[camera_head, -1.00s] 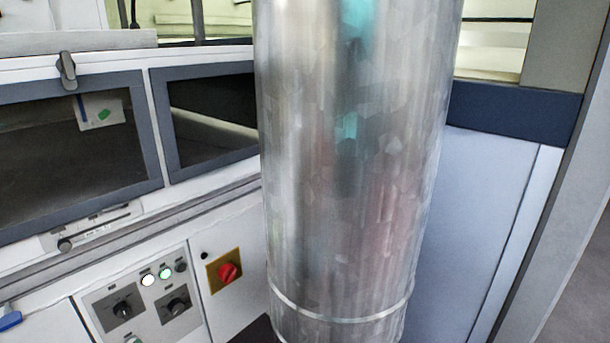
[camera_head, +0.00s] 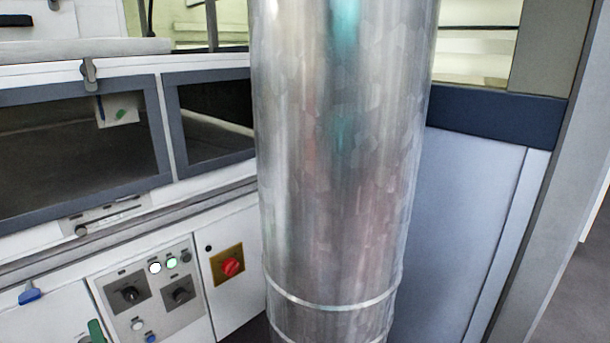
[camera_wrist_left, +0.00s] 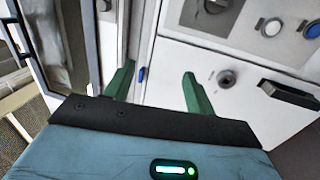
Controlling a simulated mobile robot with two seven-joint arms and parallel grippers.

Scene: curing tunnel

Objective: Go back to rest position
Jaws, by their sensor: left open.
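My left gripper shows best in the left wrist view (camera_wrist_left: 157,77), where its two green fingers stand wide apart with nothing between them. Behind the fingers is a white cabinet front (camera_wrist_left: 180,68) with a small blue latch and a round lock (camera_wrist_left: 226,79); I cannot tell the exact gap to it. In the head view a green fingertip of my left gripper (camera_head: 96,331) just enters at the bottom left, below the control panel's left side. The rest of that gripper is out of frame. My right gripper is in neither view.
A large shiny metal duct (camera_head: 340,170) fills the middle of the head view and hides what is behind it. The windowed tunnel (camera_head: 75,150) and control panel (camera_head: 150,290) with a red switch (camera_head: 232,267) stand left. A black handle (camera_wrist_left: 288,93) juts out in the wrist view.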

